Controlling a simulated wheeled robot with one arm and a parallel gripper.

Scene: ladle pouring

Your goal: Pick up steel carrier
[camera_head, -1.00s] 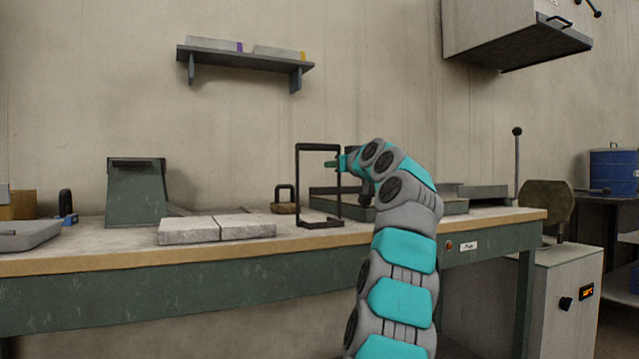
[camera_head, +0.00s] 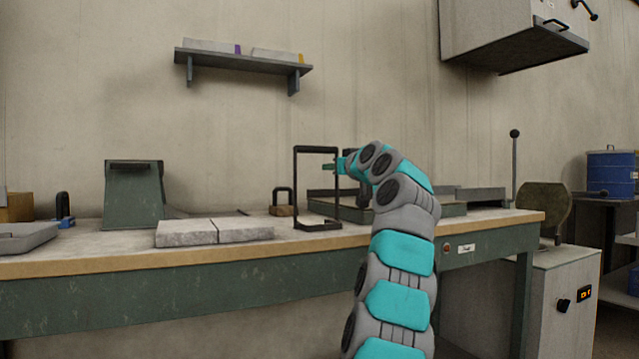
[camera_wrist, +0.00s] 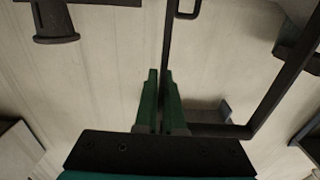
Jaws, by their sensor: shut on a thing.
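The steel carrier (camera_head: 297,185) is a tall, dark rectangular frame. In the wrist view the green fingers of my gripper (camera_wrist: 161,78) are shut on one side bar of the carrier. The exact contact is partly hidden by the fingers. Any gap between the carrier's foot and the bench is too small to tell.
The workbench (camera_head: 120,262) has a wooden edge. Pale slabs (camera_head: 215,231) lie left of the carrier, with a padlock-like block (camera_head: 283,204) behind. A green tray (camera_head: 455,209) lies behind my arm. A green stand (camera_head: 134,195) is further left. A wall shelf (camera_head: 245,58) hangs above.

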